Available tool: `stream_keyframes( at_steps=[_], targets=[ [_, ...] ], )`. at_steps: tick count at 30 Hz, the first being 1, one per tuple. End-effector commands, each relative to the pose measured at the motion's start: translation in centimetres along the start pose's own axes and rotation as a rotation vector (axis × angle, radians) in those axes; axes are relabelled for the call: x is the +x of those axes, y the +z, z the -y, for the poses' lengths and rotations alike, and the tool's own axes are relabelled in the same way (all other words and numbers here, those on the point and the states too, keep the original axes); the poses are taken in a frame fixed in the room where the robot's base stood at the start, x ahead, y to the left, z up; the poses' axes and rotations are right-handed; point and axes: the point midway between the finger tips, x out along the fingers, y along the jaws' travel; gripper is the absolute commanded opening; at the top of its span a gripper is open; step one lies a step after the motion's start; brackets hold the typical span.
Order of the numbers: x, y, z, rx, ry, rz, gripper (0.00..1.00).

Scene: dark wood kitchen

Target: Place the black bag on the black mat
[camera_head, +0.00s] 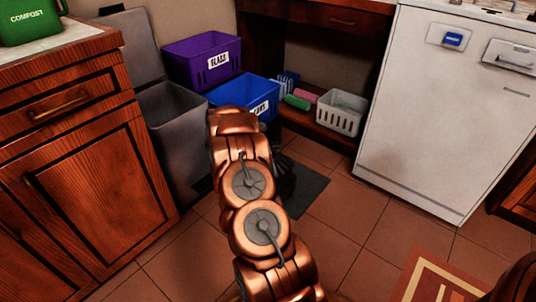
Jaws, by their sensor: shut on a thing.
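The black mat (309,191) lies flat on the tiled floor, in front of the recycling bins. A crumpled black shape, which looks like the black bag (284,175), shows just right of my copper-coloured arm and over the mat. The arm hides its left part. I cannot tell whether the bag touches the mat or hangs above it. My gripper's fingers are hidden behind my own arm, so their hold on the bag does not show.
A grey bin (176,135), a purple glass bin (203,62) and a blue cans bin (243,93) stand behind the mat. A white basket (340,112) sits on a low shelf. A white dishwasher (445,110) is at right, wooden cabinets (95,180) at left. Floor before the mat is clear.

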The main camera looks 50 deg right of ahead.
Motion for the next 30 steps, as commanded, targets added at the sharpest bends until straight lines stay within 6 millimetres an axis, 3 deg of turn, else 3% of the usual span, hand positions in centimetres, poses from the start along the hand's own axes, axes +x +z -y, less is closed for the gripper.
stream_keyframes(
  at_steps=[3,15,24,30],
  targets=[
    [2.1,0.7,-0.3,0.003,0.001,0.005,0.00],
    [7.5,2.4,-1.2,0.000,0.003,0.005,0.00],
    [9.1,3.1,-1.6,0.001,0.005,0.005,0.00],
    [9.7,2.0,-1.5,-0.001,0.004,0.003,0.00]
  ],
)
